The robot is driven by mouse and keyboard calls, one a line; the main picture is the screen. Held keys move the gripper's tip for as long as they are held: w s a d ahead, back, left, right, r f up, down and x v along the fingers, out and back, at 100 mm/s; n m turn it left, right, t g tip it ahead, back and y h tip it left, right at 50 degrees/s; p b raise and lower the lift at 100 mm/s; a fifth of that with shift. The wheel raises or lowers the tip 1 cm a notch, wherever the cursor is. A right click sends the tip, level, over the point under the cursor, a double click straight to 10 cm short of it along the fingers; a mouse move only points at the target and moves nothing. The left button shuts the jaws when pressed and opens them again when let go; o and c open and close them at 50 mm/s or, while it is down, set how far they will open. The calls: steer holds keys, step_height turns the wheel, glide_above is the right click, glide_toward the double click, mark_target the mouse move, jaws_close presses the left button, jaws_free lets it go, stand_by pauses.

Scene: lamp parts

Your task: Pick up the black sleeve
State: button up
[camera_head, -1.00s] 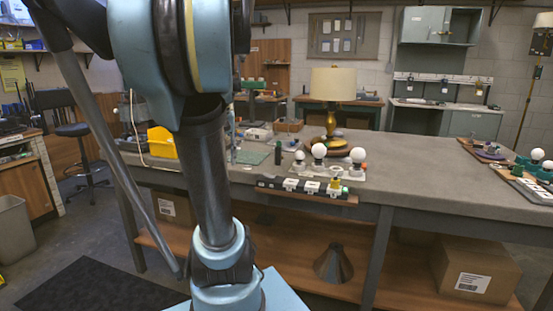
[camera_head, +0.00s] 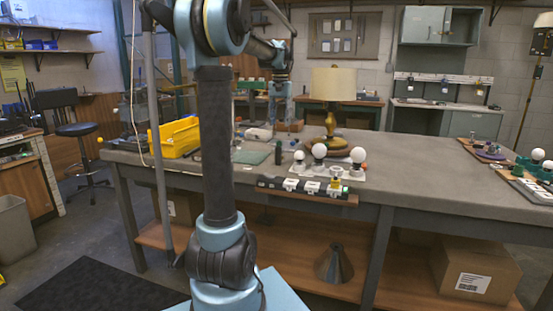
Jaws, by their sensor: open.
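A small dark upright cylinder, which looks like the black sleeve (camera_head: 278,152), stands on the grey workbench (camera_head: 420,170), left of the white bulbs and by the right edge of a green mat. My arm reaches over the bench. My gripper (camera_head: 281,122) hangs at its end, above and apart from the dark cylinder in the picture. The gripper is open and empty; its fingers are small and hard to make out.
Round white bulbs (camera_head: 319,151) stand on a board right of the dark cylinder. A lamp (camera_head: 333,85) stands behind them. A yellow bin (camera_head: 177,137) and a green mat (camera_head: 250,155) lie to the left. The middle-right of the bench is clear.

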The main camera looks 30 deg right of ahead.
glide_above(278, 164)
steer(key=w+d, duration=0.1)
steer(key=f, duration=1.1)
steer(key=shift+w+d+f, duration=0.1)
steer(key=shift+d+f, duration=0.1)
steer(key=shift+f, duration=0.1)
steer(key=shift+a+f, duration=0.2)
steer(key=shift+f, duration=1.1)
steer(key=shift+a+f, duration=0.15)
steer(key=shift+f, duration=1.15)
steer(key=c, duration=1)
